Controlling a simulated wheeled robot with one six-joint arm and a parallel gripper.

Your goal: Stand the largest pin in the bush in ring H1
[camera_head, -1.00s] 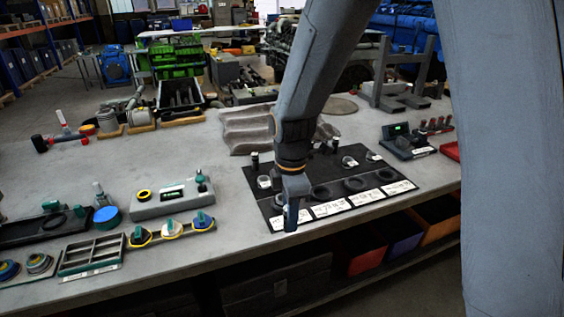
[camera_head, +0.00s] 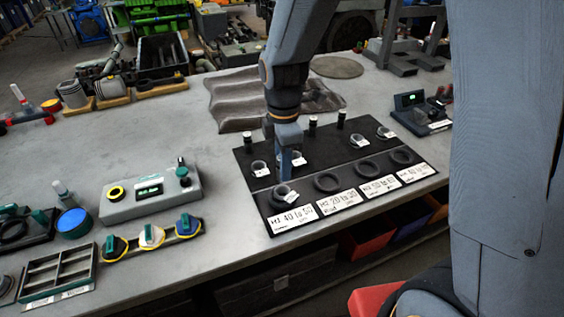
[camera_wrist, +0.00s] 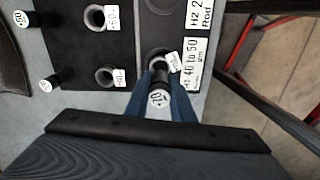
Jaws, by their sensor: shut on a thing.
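My gripper (camera_wrist: 160,88) is shut on a pin (camera_wrist: 160,99) with a dark body and a white cap marked "+10". Ring H1 (camera_head: 275,203) is a black ring at the near left of the black board. A grey metal bush (camera_head: 289,196) with a white tag sits in it. In the head view my gripper (camera_head: 285,178) is right over this bush. In the wrist view the bush (camera_wrist: 158,58) shows just beyond the fingertips, its bore partly dark. The held pin's lower end is hidden, so I cannot tell whether it has entered the bore.
Other pins (camera_head: 312,126) stand upright along the board's back. Tagged bushes (camera_head: 260,168) stand in front of them. Empty rings (camera_head: 328,182) lie right of H1 behind white labels (camera_head: 338,203). A grey device (camera_head: 150,190) and coloured knobs (camera_head: 150,237) are on the left.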

